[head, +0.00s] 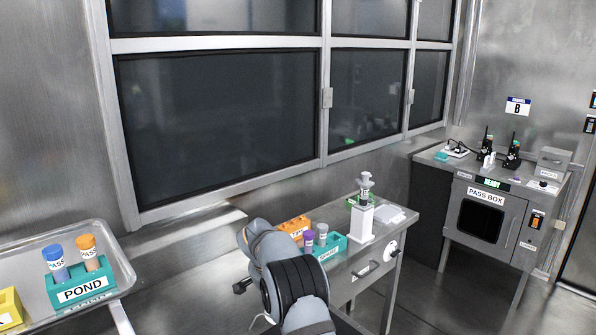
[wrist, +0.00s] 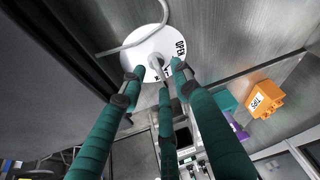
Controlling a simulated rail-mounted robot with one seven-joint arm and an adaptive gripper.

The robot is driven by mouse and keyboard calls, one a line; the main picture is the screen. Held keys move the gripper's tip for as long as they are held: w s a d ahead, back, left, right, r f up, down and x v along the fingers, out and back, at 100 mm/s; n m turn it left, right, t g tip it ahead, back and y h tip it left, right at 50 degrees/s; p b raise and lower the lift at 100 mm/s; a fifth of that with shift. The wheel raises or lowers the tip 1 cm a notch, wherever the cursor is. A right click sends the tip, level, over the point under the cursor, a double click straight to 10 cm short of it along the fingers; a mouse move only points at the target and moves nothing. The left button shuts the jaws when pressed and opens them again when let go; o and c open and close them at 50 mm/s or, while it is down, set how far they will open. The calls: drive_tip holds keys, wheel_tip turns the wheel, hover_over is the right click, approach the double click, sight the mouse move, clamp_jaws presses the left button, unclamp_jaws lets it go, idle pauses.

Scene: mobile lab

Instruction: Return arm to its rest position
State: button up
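My arm (head: 290,280) rises from the bottom middle of the head view, in front of the steel bench; its far end is hidden there. In the wrist view, my gripper (wrist: 157,78) shows dark green fingers with their tips apart. A white round disc (wrist: 138,50) marked OPEN lies just beyond the fingertips. A pale knob or rod end at its middle shows between the tips; I see nothing clearly gripped, and cannot tell whether the fingers touch it.
The bench holds an orange rack (head: 293,227), a teal rack (head: 331,246) and a white device (head: 360,222). The orange rack also shows in the wrist view (wrist: 264,98). A tray (head: 128,271) with the POND rack (head: 82,291) stands left. A pass box (head: 483,222) stands right.

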drive_tip(key=n+y, duration=0.1)
drive_tip(key=n, duration=0.1)
drive_tip(key=n+p, duration=0.1)
drive_tip(key=n, duration=0.1)
drive_tip(key=shift+d+r+n+y, duration=0.2)
drive_tip(key=shift+n+y, duration=0.1)
drive_tip(key=shift+y, duration=0.1)
drive_tip(key=shift+w+f+n+y+p, duration=0.1)
drive_tip(key=shift+n+y+p, duration=0.45)
drive_tip(key=shift+n, duration=1.05)
drive_tip(key=shift+a, duration=0.1)
